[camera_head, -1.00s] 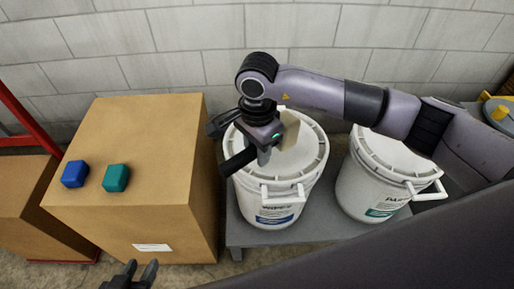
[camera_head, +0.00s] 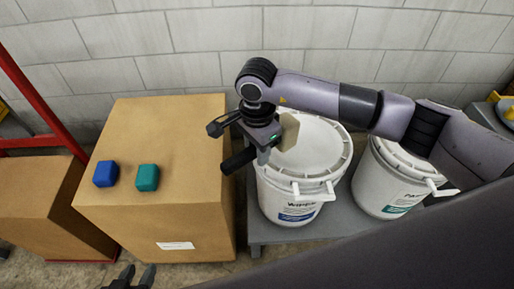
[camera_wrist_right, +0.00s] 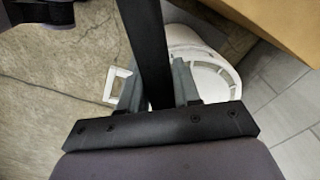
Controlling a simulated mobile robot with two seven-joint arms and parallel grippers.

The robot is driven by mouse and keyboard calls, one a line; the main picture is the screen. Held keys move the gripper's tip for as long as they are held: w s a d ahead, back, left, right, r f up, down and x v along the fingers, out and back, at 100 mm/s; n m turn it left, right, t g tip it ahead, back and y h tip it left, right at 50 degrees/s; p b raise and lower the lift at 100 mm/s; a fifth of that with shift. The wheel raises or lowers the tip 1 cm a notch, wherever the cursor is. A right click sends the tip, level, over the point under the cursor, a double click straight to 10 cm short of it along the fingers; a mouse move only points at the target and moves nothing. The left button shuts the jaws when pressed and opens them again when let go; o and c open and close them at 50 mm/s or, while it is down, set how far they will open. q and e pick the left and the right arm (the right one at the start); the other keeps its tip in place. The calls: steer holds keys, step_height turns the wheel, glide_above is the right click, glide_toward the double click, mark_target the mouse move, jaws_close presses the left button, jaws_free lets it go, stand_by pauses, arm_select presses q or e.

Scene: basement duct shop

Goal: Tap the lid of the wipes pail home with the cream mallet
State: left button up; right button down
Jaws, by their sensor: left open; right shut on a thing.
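The white wipes pail (camera_head: 290,207) stands on a low grey platform, its label facing me. Its ribbed white lid (camera_head: 322,150) is on top; I cannot tell how fully it is seated. My right gripper (camera_head: 263,153) is shut on the dark handle of the mallet, near the pail's left rim. The mallet's cream head (camera_head: 289,132) overlaps the lid's left part in the head view; whether it touches is unclear. In the right wrist view the black handle (camera_wrist_right: 147,45) runs between the fingers, with part of a white pail behind. My left gripper (camera_head: 137,274) is open and empty at the bottom edge.
A second white pail (camera_head: 380,195) with a green label stands to the right, partly under my right arm. A large cardboard box (camera_head: 190,130) at left bears a blue block (camera_head: 106,173) and a teal block (camera_head: 147,177). A block wall stands close behind.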

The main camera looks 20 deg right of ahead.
steer(key=shift+f+b, duration=1.25)
steer(key=shift+f, duration=0.95)
step_height(320, 180, down, 4)
steer(key=b, duration=0.3)
steer(key=shift+b, duration=0.3)
steer(key=shift+r+p, duration=0.95)
steer(key=shift+r, duration=0.85)
